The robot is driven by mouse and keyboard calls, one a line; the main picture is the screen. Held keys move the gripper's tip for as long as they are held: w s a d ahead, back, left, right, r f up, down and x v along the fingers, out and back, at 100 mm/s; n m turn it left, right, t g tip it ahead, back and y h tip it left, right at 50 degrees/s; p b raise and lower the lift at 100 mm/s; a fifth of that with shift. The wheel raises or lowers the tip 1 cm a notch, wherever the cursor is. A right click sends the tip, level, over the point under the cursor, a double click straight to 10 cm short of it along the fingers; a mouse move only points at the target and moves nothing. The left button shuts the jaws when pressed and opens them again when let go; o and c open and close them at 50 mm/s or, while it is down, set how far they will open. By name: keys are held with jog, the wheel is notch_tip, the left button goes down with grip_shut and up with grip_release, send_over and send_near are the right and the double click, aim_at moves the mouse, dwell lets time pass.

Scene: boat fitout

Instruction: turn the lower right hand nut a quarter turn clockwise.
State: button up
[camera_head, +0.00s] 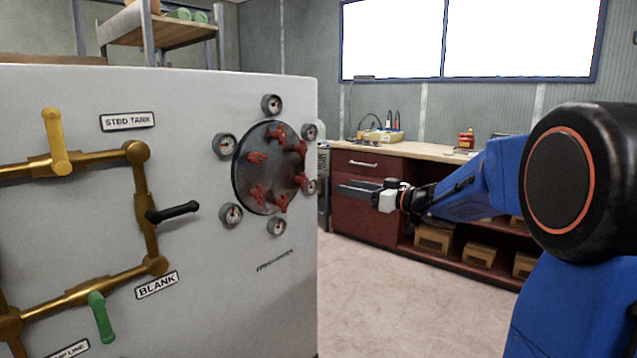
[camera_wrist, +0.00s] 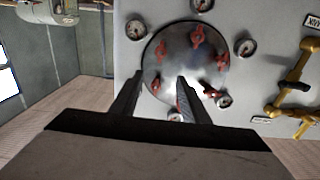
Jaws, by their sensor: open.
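A round dark metal hatch cover (camera_head: 241,181) with several red wing nuts sits on a pale panel. The lower right nut (camera_head: 300,181) is at the cover's right side, below the upper right nut. The wrist view is roughly upside down, so this nut (camera_wrist: 162,50) appears at the cover's upper left there. My gripper (camera_head: 343,189) is open and empty, right of the cover, with its fingers pointing left and apart from the panel. In the wrist view, my gripper's (camera_wrist: 158,78) fingers frame another red nut (camera_wrist: 157,83). The lower right nut shows just beyond the fingertips.
Several gauges (camera_head: 276,227) ring the cover close to its rim. Brass pipes with a black lever (camera_head: 172,212) and a green lever (camera_head: 101,316) are on the panel's left. A workbench (camera_head: 430,150) stands behind my arm. The floor (camera_head: 400,300) is clear.

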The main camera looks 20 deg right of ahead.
aim_at(305, 177)
jog(key=x, duration=1.7)
jog(key=c, duration=1)
